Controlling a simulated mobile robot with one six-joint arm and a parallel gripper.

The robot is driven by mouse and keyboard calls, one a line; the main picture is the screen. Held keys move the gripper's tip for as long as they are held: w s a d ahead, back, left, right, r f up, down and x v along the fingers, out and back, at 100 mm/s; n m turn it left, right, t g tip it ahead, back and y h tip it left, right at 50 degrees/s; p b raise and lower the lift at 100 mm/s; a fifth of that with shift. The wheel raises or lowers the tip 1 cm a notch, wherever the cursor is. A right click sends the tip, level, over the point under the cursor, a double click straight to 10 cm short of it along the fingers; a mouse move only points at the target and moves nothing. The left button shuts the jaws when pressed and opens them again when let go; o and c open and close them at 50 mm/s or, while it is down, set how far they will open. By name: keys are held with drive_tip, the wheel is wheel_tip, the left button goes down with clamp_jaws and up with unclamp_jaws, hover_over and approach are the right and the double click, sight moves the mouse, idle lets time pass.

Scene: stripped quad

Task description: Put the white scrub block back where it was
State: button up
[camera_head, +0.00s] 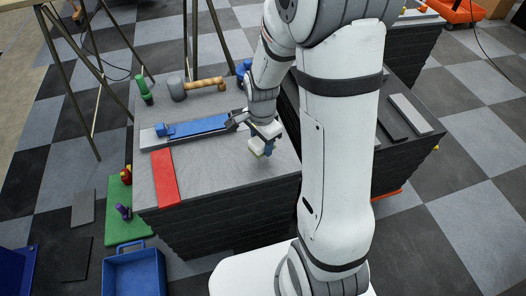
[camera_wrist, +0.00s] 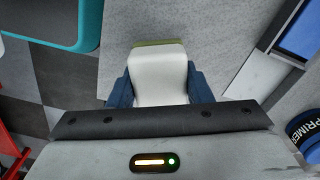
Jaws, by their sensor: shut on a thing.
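The white scrub block (camera_wrist: 158,75) is between the two blue fingertips of my gripper (camera_wrist: 158,88) in the wrist view. A green layer shows along its far edge. In the head view my gripper (camera_head: 264,142) is shut on the block (camera_head: 257,147), over the right part of the grey worktop (camera_head: 225,170). The block looks a little above the worktop, but the exact gap is hard to tell. The lower part of the block is hidden in the wrist view.
A blue tool (camera_head: 198,127) on a pale board lies left of my gripper. A red strip (camera_head: 165,176), a mallet (camera_head: 196,86) and a green bottle (camera_head: 144,90) are on the worktop. A green mat (camera_head: 120,228) and blue bin (camera_head: 135,274) sit lower left. The worktop's front area is clear.

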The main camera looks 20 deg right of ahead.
sight(262, 150)
drive_tip(key=shift+f+b, duration=0.55)
drive_tip(key=shift+f, duration=1.2)
drive_tip(key=shift+f, duration=0.15)
drive_tip(key=o, duration=1)
drive_tip(key=shift+c, duration=0.2)
